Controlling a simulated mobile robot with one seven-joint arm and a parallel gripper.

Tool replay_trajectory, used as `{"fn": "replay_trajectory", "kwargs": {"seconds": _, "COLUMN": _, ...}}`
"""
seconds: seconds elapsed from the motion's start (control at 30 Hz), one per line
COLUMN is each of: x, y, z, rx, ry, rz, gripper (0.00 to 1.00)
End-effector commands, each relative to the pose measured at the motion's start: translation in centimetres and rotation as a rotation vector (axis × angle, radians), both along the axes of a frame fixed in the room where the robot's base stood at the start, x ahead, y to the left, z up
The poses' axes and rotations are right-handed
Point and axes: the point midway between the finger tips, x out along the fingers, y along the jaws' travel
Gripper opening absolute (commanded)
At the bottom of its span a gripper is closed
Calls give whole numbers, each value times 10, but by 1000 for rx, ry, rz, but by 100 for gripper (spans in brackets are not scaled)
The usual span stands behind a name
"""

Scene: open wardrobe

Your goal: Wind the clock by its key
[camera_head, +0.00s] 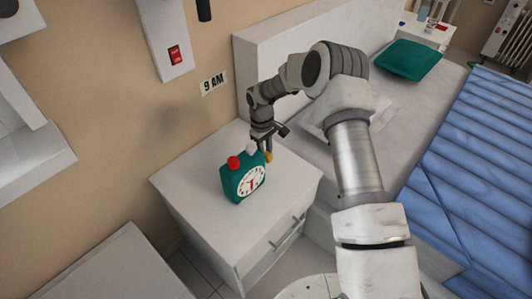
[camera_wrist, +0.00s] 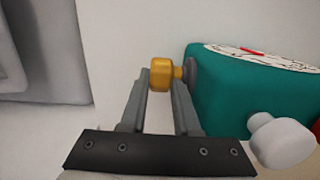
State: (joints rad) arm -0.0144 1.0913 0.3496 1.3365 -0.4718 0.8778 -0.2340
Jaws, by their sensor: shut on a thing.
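A green alarm clock (camera_head: 243,178) with a white face, a red knob (camera_head: 234,162) and a white knob (camera_head: 250,150) on top stands on the white nightstand. Its yellow key (camera_head: 268,156) sticks out from the clock's right side. In the wrist view the key (camera_wrist: 162,75) joins the green body (camera_wrist: 225,95) by a short shaft and a grey disc. My gripper (camera_wrist: 161,82) is shut on the key, its two grey fingers either side of it. In the head view my gripper (camera_head: 265,152) reaches down from above, beside the clock.
The nightstand top (camera_head: 200,165) is otherwise bare, with a drawer handle (camera_head: 288,233) at its front. A bed (camera_head: 450,150) with a green pillow (camera_head: 407,59) and blue cover stands to the right.

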Motion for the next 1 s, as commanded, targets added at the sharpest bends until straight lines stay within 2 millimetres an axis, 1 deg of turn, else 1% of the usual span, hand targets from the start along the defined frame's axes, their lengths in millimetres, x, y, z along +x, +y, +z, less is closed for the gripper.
{"fn": "replay_trajectory", "kwargs": {"seconds": 0.2, "x": 1, "y": 2, "z": -1, "rx": -41, "ry": 44, "rz": -1, "gripper": 0}}
{"fn": "replay_trajectory", "kwargs": {"seconds": 0.67, "x": 1, "y": 1, "z": -1, "rx": -49, "ry": 54, "rz": -1, "gripper": 0}}
{"fn": "replay_trajectory", "kwargs": {"seconds": 0.7, "x": 1, "y": 1, "z": -1, "rx": -49, "ry": 54, "rz": -1, "gripper": 35}}
{"fn": "replay_trajectory", "kwargs": {"seconds": 0.73, "x": 1, "y": 1, "z": -1, "rx": -49, "ry": 54, "rz": -1, "gripper": 41}}
{"fn": "replay_trajectory", "kwargs": {"seconds": 0.77, "x": 1, "y": 1, "z": -1, "rx": -49, "ry": 54, "rz": -1, "gripper": 42}}
{"fn": "replay_trajectory", "kwargs": {"seconds": 1.0, "x": 1, "y": 1, "z": 0, "rx": -50, "ry": 53, "rz": -1, "gripper": 42}}
